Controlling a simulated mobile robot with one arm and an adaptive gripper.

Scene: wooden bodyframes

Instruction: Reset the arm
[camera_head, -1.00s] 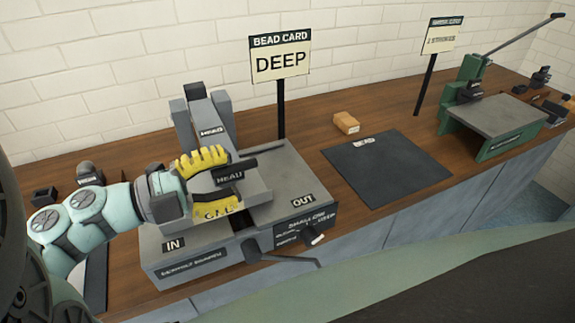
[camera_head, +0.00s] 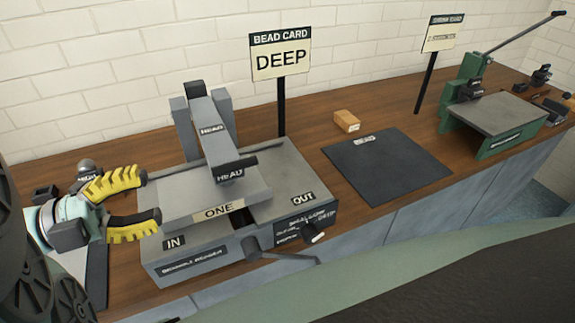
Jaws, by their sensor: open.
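My gripper (camera_head: 152,196) has yellow ribbed fingers spread apart and holds nothing. It is at the left, above the worktop and just left of the grey bead machine (camera_head: 205,263). The machine has a head arm labelled HEAD (camera_head: 212,140), a plate marked ONE (camera_head: 218,210), and IN and OUT labels at its left and right. My wrist and arm are at the far left, partly cut off by the frame edge.
A dark mat (camera_head: 388,172) lies right of the machine, with a small wooden block (camera_head: 346,121) behind it. A BEAD CARD sign (camera_head: 280,60) reads DEEP. A green lever press (camera_head: 495,115) stands at the right. A second sign (camera_head: 442,35) stands behind. A crank handle (camera_head: 255,250) juts from the machine's front.

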